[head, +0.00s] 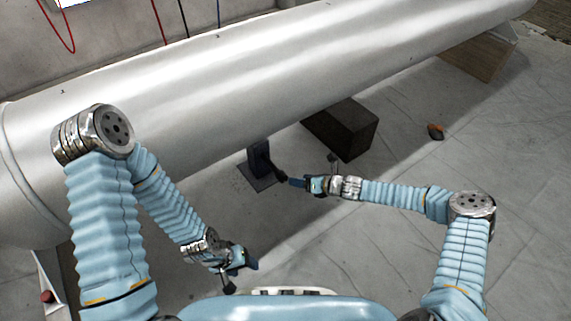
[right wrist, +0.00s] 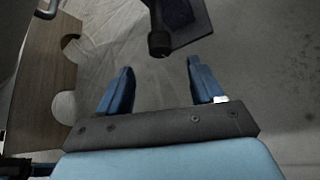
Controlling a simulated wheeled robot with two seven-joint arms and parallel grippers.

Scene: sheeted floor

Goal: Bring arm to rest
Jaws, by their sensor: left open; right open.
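My right gripper (head: 291,182) is in the middle of the head view, reaching left below the large pipe. In the right wrist view its two blue fingers (right wrist: 159,80) are apart with nothing between them. A dark stand with a flat base plate (head: 262,182) is just left of that gripper. Its dark rounded end (right wrist: 159,44) shows just beyond the fingertips in the right wrist view; I cannot tell if they touch. My left gripper (head: 242,271) hangs low at the lower middle, near the front of my body. It is open, and I see nothing held in it.
A large silver pipe (head: 270,65) runs across the back. A dark block (head: 342,129) and a wooden block (head: 480,58) are under it. A small orange and dark object (head: 435,131) lies on the sheeted floor (head: 400,240). Floor at the right is mostly clear.

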